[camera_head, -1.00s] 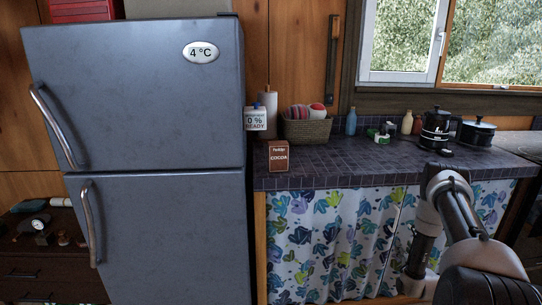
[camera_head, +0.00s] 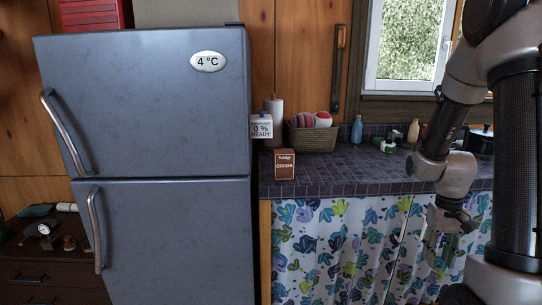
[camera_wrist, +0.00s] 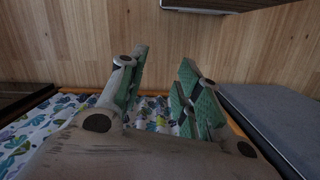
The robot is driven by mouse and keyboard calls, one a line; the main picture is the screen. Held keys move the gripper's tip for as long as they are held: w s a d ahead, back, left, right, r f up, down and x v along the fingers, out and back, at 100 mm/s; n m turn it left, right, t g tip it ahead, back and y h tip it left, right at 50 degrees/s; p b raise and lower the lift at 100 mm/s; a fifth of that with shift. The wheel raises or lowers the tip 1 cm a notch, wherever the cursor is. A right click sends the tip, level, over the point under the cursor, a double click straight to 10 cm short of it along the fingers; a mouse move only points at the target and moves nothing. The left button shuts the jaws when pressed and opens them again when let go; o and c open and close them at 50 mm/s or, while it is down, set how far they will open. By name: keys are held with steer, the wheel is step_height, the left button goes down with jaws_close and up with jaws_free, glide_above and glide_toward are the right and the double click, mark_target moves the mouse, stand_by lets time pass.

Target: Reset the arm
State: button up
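My arm stands on the right of the head view, folded with its upper link raised and its wrist hanging down. My gripper (camera_head: 440,235) points downward in front of the floral curtain below the counter. In the wrist view, its two green-padded fingers (camera_wrist: 165,75) are spread apart with nothing between them. The gripper looks clear of the curtain (camera_head: 335,245), though the exact distance is hard to tell.
A grey-blue fridge (camera_head: 150,115) stands at left. The tiled counter (camera_head: 350,170) holds a cocoa box (camera_head: 284,165), a basket (camera_head: 312,138), a blue bottle (camera_head: 357,129) and a pot (camera_head: 480,142) partly behind my arm. Wooden boards (camera_wrist: 100,30) fill the upper wrist view.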

steer(key=s+a+r+n+t, duration=0.1)
steer(key=s+a+r+t, duration=0.2)
steer(key=r, duration=0.8)
steer(key=s+a+r+n+t, duration=0.1)
steer(key=s+a+r+t, duration=0.2)
steer(key=s+a+r, duration=0.5)
steer(key=shift+s+r+n, duration=0.3)
steer(key=shift+r+n, duration=0.1)
steer(key=shift+r, duration=1.75)
steer(key=shift+a, duration=0.1)
